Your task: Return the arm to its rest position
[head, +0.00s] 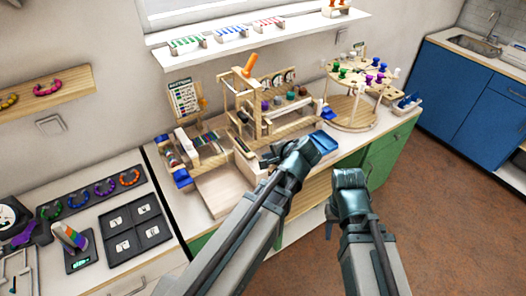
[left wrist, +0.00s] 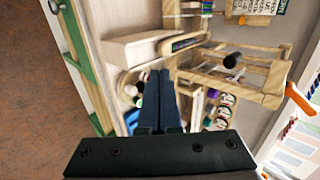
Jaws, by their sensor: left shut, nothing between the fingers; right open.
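My left gripper (head: 292,158) is over the front of the wooden workbench, beside the wooden bead frame. In the left wrist view its two dark fingers (left wrist: 158,74) lie together, shut with nothing between them. Past the fingertips are the light wooden board (left wrist: 137,45) and the wooden frame (left wrist: 235,72). My right gripper (head: 350,180) is to the right of the left one, in front of the bench's green cabinet side.
The wooden frame (head: 236,92) with an orange handle stands near my left gripper. A blue tray (head: 323,141) lies just past it. A round wooden stand (head: 352,122) with coloured knobs is at the right. A dark tray (head: 113,243) sits at the left. The floor (head: 440,210) at right is clear.

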